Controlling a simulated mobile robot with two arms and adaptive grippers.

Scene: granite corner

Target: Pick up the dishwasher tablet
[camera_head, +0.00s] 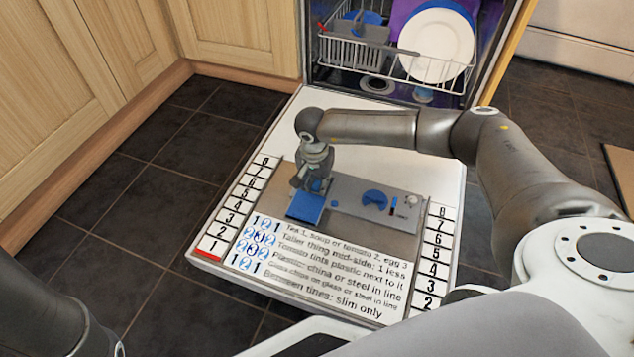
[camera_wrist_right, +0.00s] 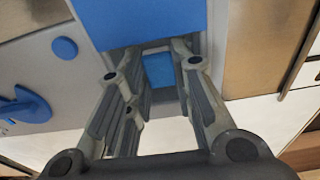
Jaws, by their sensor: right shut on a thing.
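A small blue block, which looks like the dishwasher tablet (camera_wrist_right: 158,70), shows between the fingertips of my right gripper (camera_wrist_right: 158,60) in the wrist view. The right gripper is shut on it, at the detergent compartment of the grey dispenser panel (camera_head: 350,213) on the open dishwasher door. In the head view the right gripper (camera_head: 312,186) points down at the left part of the panel and hides most of the tablet. The compartment's blue lid (camera_head: 305,208) stands open just in front; it fills the top of the wrist view (camera_wrist_right: 140,20). My left gripper is not in view.
A blue round knob (camera_head: 375,198) sits on the panel's right. The open door (camera_head: 390,160) carries printed number scales and text. A rack (camera_head: 350,50) with a white plate (camera_head: 437,45) is inside the dishwasher. Wooden cabinets (camera_head: 90,80) stand left; dark tiled floor (camera_head: 120,230) is clear.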

